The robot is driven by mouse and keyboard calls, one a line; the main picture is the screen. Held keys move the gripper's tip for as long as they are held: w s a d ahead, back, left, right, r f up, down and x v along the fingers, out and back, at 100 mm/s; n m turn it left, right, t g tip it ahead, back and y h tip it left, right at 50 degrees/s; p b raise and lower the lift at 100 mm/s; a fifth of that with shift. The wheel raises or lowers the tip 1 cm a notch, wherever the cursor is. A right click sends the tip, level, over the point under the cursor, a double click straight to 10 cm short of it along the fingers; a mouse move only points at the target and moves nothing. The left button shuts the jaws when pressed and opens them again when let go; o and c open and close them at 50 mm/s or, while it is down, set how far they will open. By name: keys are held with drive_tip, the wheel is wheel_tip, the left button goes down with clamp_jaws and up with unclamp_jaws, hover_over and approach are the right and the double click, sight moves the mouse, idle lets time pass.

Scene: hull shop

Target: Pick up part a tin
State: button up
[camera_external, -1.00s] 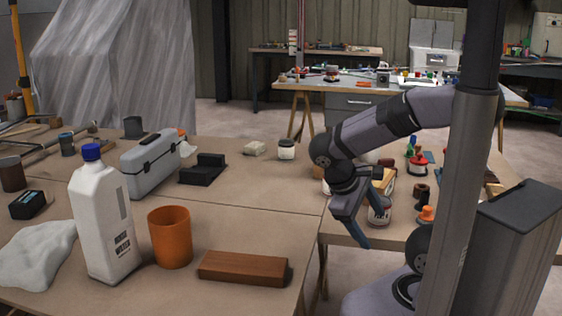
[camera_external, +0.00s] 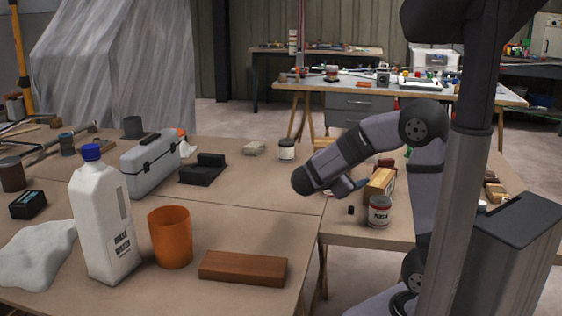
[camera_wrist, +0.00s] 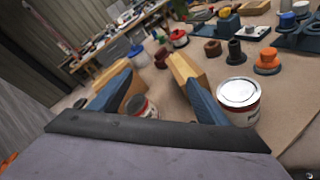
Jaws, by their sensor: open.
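A tin with a grey lid, dark red band and pale label (camera_external: 379,211) stands upright near the left edge of the right-hand table. Its small lettering seems to read "PART A", but I cannot be sure. In the wrist view, a silver-lidded tin (camera_wrist: 238,95) stands to the right of my right finger. A second red-and-white tin (camera_wrist: 146,110) shows low between my fingers, partly hidden by my gripper body. My gripper (camera_wrist: 158,78) is open, with no thing held.
Several coloured parts (camera_wrist: 265,60) stand beyond in the wrist view. An orange cup (camera_external: 170,238) and brown block (camera_external: 242,268) are on the left table.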

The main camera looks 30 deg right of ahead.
drive_tip(key=w+f+n+t+b, duration=0.1)
drive_tip(key=w+f+n, duration=0.1)
drive_tip(key=w+n, duration=0.1)
drive_tip(key=w+d+f+n+t+b, duration=0.1)
drive_tip(key=w+f+n+t+b, duration=0.1)
drive_tip(key=w+n, duration=0.1)
drive_tip(key=w+f+n+t+b, duration=0.1)
drive_tip(key=w+f+n+t, duration=0.1)
drive_tip(key=w+f+n, duration=0.1)
drive_tip(key=shift+w+d+n+b, duration=0.3)
drive_tip(key=shift+w+n, duration=0.1)
drive_tip(key=shift+n, duration=0.4)
drive_tip(key=shift+s+a+f+t+b, duration=0.25)
drive_tip(key=shift+a+f+b, duration=0.2)
drive_tip(key=shift+f+b, duration=0.25)
drive_tip(key=shift+r, duration=0.1)
drive_tip(key=shift+x, duration=3.7)
drive_tip(key=shift+w+a+r, duration=0.1)
drive_tip(key=shift+c, duration=0.5)
drive_tip(key=c, duration=1.3)
drive_tip(key=shift+o, duration=0.2)
